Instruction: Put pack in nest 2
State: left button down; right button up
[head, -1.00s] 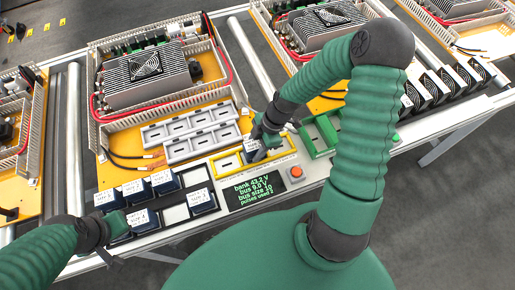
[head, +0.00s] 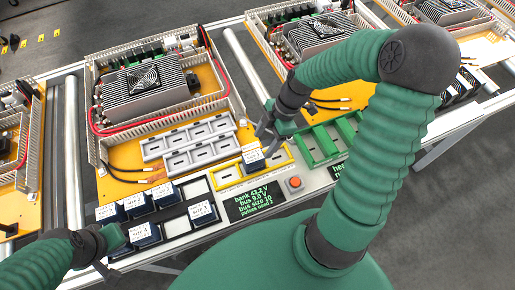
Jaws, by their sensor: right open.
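A dark pack with a white label (head: 253,157) sits at the middle of the yellow tray (head: 226,177). My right gripper (head: 268,141) is open just above and behind this pack, and I cannot tell whether a finger touches it. Two rows of grey nests (head: 190,143) lie behind the yellow tray, and their visible slots look empty. Several more labelled packs (head: 137,206) stand in the dark rack at the front left. My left gripper (head: 112,243) is low beside the nearest of these packs (head: 145,235); its fingers are hard to make out.
A green tray (head: 325,140) lies right of the yellow one. A display (head: 256,204) and an orange-red button (head: 295,183) are in front. A finned unit with a fan (head: 147,79) stands on the orange board behind the nests. Black fan-like parts are partly hidden by my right arm.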

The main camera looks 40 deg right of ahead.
jog(key=shift+s+a+f+m, duration=0.15)
jog(key=shift+a+m, duration=0.25)
jog(key=shift+m, duration=0.1)
jog(key=s+a+r+m+t+h, duration=0.1)
jog(key=a+m+h, duration=0.3)
jog(key=m, duration=1)
jog(key=s+a+r, duration=0.1)
jog(key=a, duration=0.2)
jog(key=shift+s+a+r+t, duration=0.2)
jog(key=shift+s+r+t, duration=0.1)
jog(key=shift+s+r, duration=0.1)
